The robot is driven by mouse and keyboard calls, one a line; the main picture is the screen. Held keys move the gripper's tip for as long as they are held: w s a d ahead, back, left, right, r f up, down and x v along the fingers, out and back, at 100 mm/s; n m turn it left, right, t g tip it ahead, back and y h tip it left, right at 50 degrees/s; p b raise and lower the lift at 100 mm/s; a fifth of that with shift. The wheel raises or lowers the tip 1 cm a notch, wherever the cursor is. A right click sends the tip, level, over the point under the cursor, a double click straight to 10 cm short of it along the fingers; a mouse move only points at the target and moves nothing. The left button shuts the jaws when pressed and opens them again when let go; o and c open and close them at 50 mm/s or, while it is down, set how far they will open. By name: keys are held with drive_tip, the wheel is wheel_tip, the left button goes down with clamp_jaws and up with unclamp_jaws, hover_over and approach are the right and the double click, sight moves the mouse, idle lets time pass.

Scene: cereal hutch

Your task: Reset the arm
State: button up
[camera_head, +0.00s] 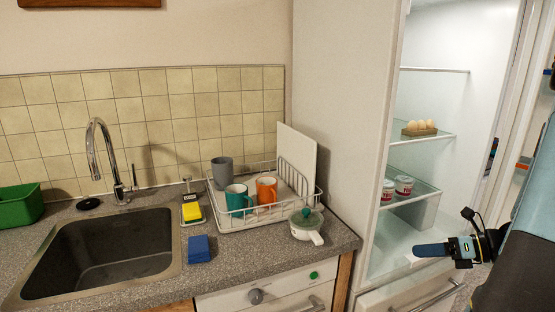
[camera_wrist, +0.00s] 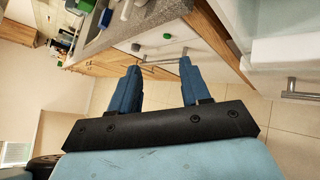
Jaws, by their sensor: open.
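My gripper (camera_wrist: 158,80) is open and empty in the wrist view, its two blue fingers apart with the drawer fronts and floor behind them. In the head view my gripper (camera_head: 416,250) is at the right, in front of the open fridge's lower part, with a blue finger pointing left. My arm runs up along the right edge of the head view. Nothing is held between the fingers.
The open fridge (camera_head: 457,139) holds eggs (camera_head: 420,128) and tubs (camera_head: 404,185). The counter (camera_head: 145,284) carries a sink (camera_head: 95,254), a dish rack (camera_head: 262,214) with mugs, and a lidded white pot (camera_head: 306,227) near its right edge. Tiled floor (camera_wrist: 215,128) is clear below.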

drive_tip(key=s+a+r+n+h, duration=0.6)
drive_tip(key=a+r+n, duration=0.2)
drive_tip(key=n, duration=0.7)
drive_tip(key=s+a+r+n+h, duration=0.6)
drive_tip(key=r+n, duration=0.6)
drive_tip(key=n, duration=0.4)
drive_tip(key=shift+s+a+g, duration=0.25)
drive_tip(key=shift+a+g, duration=0.15)
drive_tip(key=shift+a, duration=0.45)
